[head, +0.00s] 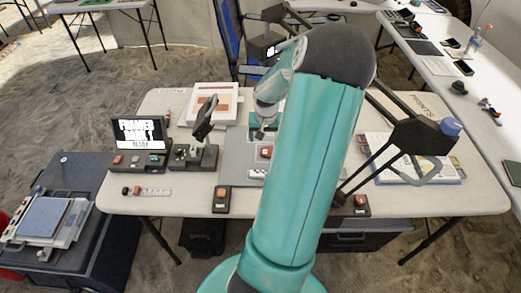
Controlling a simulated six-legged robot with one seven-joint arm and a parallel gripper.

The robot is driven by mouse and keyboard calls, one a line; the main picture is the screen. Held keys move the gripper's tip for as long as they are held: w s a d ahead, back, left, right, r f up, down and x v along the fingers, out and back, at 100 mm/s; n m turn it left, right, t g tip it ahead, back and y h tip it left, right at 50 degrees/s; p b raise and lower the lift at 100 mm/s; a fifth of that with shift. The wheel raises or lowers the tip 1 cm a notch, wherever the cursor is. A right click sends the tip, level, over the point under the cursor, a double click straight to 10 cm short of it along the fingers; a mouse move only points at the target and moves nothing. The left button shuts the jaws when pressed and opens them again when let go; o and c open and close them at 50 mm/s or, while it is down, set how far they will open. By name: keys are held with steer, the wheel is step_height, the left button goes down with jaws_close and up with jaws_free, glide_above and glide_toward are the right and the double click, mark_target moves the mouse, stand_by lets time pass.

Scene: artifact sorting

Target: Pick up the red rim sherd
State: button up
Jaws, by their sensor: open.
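A small red piece (265,152), which looks like the red rim sherd, lies on the grey mat (236,150) in the middle of the table. Its right side is close to my teal arm, which hides part of the mat. My gripper (260,134) is open above the mat, just beyond the red piece in the picture. It appears empty and apart from the piece. Its fingers are small here, and its exact height cannot be told.
A black screen unit (139,134) and a dark stand (196,156) are at the left. An orange-button box (221,199) sits at the front edge. An open notebook (410,160) lies at the right.

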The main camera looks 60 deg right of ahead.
mark_target(268, 151)
steer(key=shift+f, duration=0.1)
steer(key=f, duration=0.2)
steer(key=d+f, duration=0.1)
steer(key=f, duration=0.4)
steer(key=shift+s+d+f, duration=0.15)
steer(key=shift+f, duration=0.05)
steer(key=c, duration=1.1)
steer(key=shift+o, duration=0.2)
steer(key=shift+r, duration=0.1)
